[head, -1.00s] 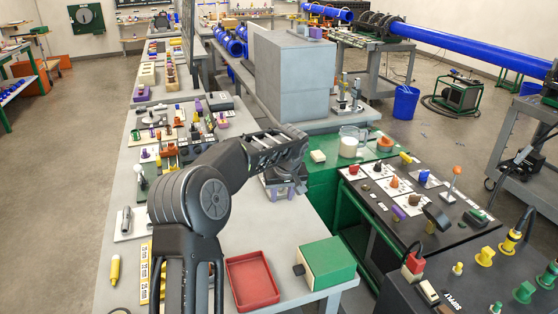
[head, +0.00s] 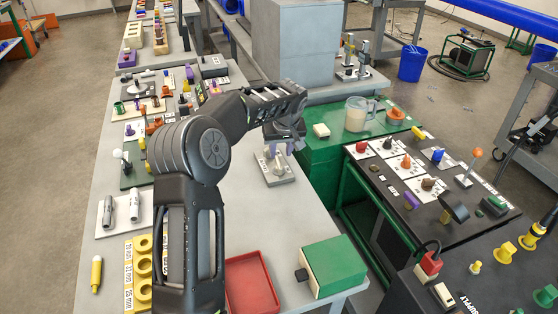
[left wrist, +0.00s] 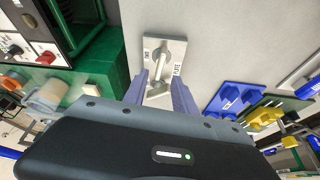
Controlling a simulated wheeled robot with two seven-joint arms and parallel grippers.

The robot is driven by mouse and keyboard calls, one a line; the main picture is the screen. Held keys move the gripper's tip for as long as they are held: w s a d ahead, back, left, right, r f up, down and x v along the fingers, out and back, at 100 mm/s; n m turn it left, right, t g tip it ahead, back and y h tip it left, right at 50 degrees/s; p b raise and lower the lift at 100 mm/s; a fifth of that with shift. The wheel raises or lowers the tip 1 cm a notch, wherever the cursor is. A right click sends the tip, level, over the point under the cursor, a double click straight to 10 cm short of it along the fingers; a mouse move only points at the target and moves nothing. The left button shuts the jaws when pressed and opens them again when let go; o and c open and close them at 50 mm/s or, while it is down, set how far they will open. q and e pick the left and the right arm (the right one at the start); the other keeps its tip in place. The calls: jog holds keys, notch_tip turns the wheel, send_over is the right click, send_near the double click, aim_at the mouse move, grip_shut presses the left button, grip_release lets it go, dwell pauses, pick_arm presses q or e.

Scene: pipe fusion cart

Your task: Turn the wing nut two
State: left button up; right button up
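A small light-grey plate (head: 274,170) lies on the grey bench, with a metal fitting standing on it. In the left wrist view the plate (left wrist: 152,98) carries a pale elongated metal piece (left wrist: 160,62), which looks like the wing nut, and a small label at its side. My left gripper (head: 279,150) is just above the plate. Its two purple-grey fingers (left wrist: 160,90) are apart, one on each side of the plate's near part, with nothing held between them. I cannot tell the gap in height. My right gripper is not in view.
A red tray (head: 234,306) and a green-topped box (head: 334,262) stand at the bench's near edge. A jug (head: 357,118) stands on the green cabinet to the right. Blue (left wrist: 228,98) and yellow fixtures lie beside the plate. The bench around the plate is mostly clear.

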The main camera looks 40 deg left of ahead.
aim_at(279, 162)
pick_arm(q)
jog(key=p+x, duration=0.2)
jog(key=x, duration=0.5)
grip_shut()
dwell(0.5)
